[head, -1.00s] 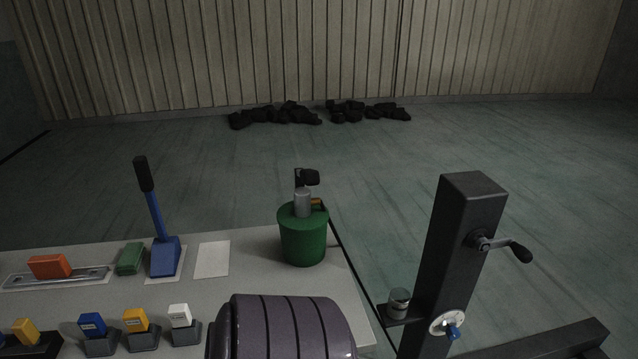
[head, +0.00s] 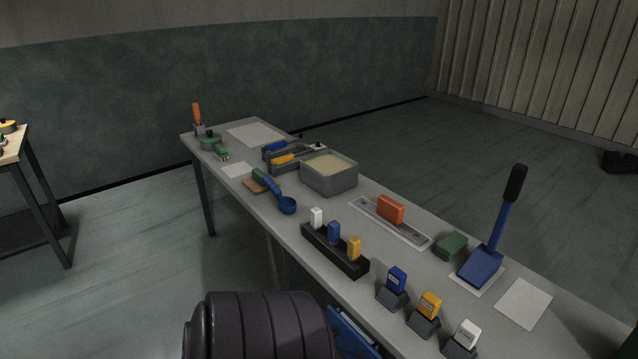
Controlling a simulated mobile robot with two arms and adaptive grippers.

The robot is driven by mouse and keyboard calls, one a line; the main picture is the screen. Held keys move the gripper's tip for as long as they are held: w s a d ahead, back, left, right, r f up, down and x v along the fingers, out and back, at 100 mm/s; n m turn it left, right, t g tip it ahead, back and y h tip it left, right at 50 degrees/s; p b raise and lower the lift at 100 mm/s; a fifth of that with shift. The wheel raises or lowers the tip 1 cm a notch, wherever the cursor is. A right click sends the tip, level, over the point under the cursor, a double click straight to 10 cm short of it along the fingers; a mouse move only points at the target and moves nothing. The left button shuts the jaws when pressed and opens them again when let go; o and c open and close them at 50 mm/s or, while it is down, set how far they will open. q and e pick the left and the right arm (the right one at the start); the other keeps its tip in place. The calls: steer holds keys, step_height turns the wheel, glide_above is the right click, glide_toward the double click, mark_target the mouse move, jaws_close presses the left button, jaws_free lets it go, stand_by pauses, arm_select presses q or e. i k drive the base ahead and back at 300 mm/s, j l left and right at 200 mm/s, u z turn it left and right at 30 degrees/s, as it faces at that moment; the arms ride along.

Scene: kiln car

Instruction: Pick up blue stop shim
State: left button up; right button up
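Two small blue blocks are in view, and I cannot tell which one is the blue stop shim. One blue block (head: 397,280) with a pale label stands upright in its own small grey holder at the table's near side. Another blue block (head: 334,232) stands in a long black rack (head: 350,266), between a white block (head: 316,216) and a yellow block (head: 354,248). Neither of my grippers is in view, so nothing touches the blocks.
On the grey table (head: 290,235), yellow (head: 430,304) and white (head: 467,333) labelled blocks stand beside the labelled blue one. Behind are an orange block (head: 390,209), a green block (head: 450,245) and a tall-handled blue tool (head: 489,262). A sand-filled box (head: 329,184) is farther left.

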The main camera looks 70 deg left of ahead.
mark_target(396, 278)
steer(key=u, duration=1.75)
steer(key=i+j+z, duration=0.45)
steer(key=j, duration=0.15)
steer(key=k+l, duration=0.05)
steer(key=k, duration=0.05)
